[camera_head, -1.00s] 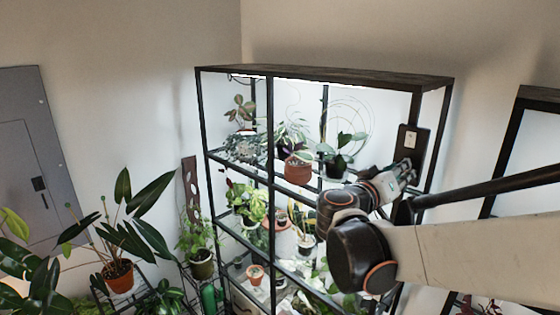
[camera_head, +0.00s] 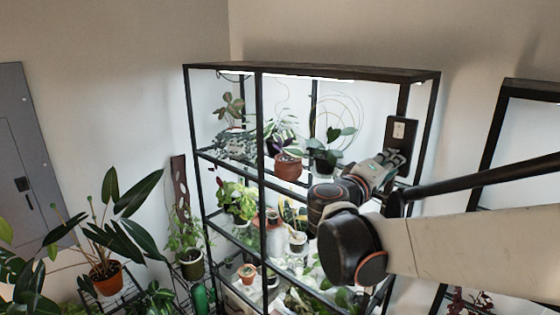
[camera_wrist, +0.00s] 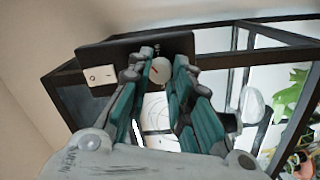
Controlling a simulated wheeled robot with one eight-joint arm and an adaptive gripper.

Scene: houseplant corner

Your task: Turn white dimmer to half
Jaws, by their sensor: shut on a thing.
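The white dimmer (camera_wrist: 161,72) is a round knob with a red mark, on a dark panel (camera_wrist: 120,52) that also shows in the head view (camera_head: 402,145). My gripper (camera_wrist: 159,77) has its teal-padded fingertips on either side of the knob and is shut on it. The red mark lies toward the upper left of the knob in the wrist view. Part of the knob's rim is hidden by the fingers. In the head view my gripper (camera_head: 388,165) is at the lower part of the panel, and the knob is hidden there.
A white switch (camera_wrist: 100,75) sits on the same panel, left of my fingers in the wrist view. The panel is on the right side of a black shelf frame (camera_head: 262,130). Potted plants, including one in a terracotta pot (camera_head: 288,166), stand close to my arm.

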